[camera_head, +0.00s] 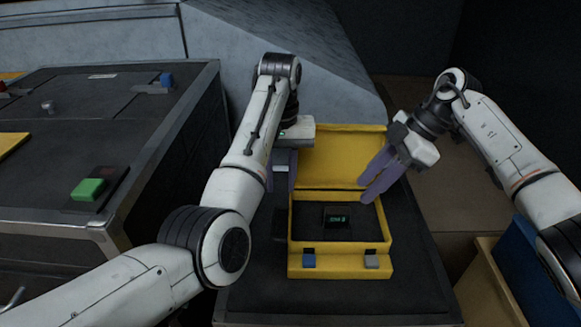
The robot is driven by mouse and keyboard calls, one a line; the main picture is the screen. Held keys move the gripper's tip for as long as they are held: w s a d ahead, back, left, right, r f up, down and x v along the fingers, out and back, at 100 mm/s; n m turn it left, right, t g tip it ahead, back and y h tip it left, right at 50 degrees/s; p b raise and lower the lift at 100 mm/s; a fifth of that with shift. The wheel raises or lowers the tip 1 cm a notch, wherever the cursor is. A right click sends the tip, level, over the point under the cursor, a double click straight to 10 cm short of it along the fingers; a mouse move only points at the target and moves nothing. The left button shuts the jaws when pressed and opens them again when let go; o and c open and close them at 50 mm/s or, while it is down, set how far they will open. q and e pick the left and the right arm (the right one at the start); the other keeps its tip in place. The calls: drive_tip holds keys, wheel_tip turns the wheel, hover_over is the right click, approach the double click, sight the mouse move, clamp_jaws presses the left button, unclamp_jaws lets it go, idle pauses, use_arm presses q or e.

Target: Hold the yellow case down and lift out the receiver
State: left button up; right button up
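The yellow case (340,261) stands open on a dark bench top, its lid (345,150) raised at the back. The receiver (337,216), a small black box with a green display, lies in the dark inside of the case. My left gripper (281,190) is at the left side of the case; my arm hides part of it, and whether it touches the case cannot be told. My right gripper (370,193) is above the right part of the case, its purple fingers pointing down and left, apart from the receiver. The gap between its fingers is not clear.
A dark cabinet (90,120) with a green button (89,190) and a blue knob stands at the left. At the lower right are a blue bin (530,265) and a tan box (485,285). The bench top (330,300) is clear in front of the case.

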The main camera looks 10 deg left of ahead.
use_arm(q)
drive_tip(key=shift+m, duration=0.3)
drive_tip(key=f, duration=0.2)
drive_tip(key=d+f, duration=0.1)
drive_tip(key=f, duration=0.1)
drive_tip(key=d+f, duration=0.1)
drive_tip(key=f, duration=0.2)
drive_tip(key=shift+w, duration=0.1)
clamp_jaws()
idle(1.6)
